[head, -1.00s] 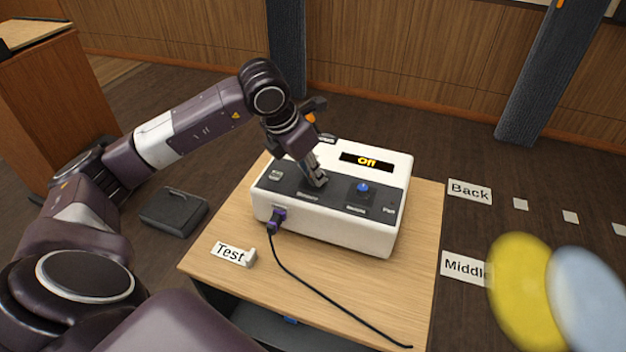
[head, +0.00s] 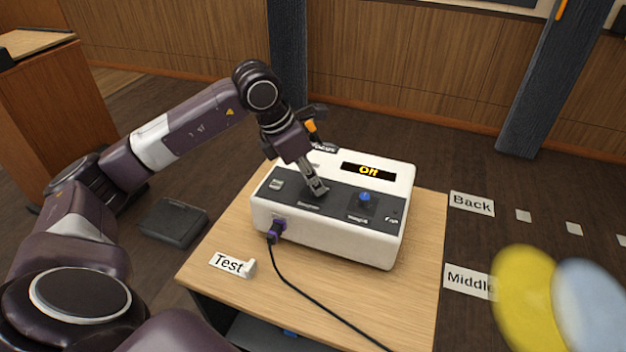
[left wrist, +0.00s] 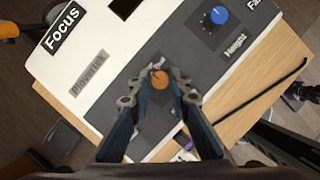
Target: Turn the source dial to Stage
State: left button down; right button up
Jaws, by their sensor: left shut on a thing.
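The white control box (head: 340,238) stands on the wooden table, and its display (head: 368,170) reads "Off". My left gripper (head: 318,190) reaches down from above onto the dark panel of the box. In the left wrist view its two fingers (left wrist: 160,85) are shut on the sides of a round orange-brown dial (left wrist: 160,79). The fingers hide this dial in the head view. A small label lies in front of it, too small to read surely. My right gripper is not in view.
A blue knob (head: 365,197) labelled Height sits right of the dial. A purple plug (head: 276,231) with a black cable is at the box's front. A "Test" card (head: 228,263) lies on the wooden table (head: 424,215). Blurred yellow (head: 523,300) and pale blue shapes are at lower right.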

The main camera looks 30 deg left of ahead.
pick_arm(q)
jog(key=c, duration=1.8)
grip_release()
jog(key=shift+r, duration=0.15)
jog(key=v, duration=1.1)
jog(key=shift+s+a+r, duration=0.1)
jog(key=shift+s+r, duration=0.05)
jog(key=shift+r, duration=0.2)
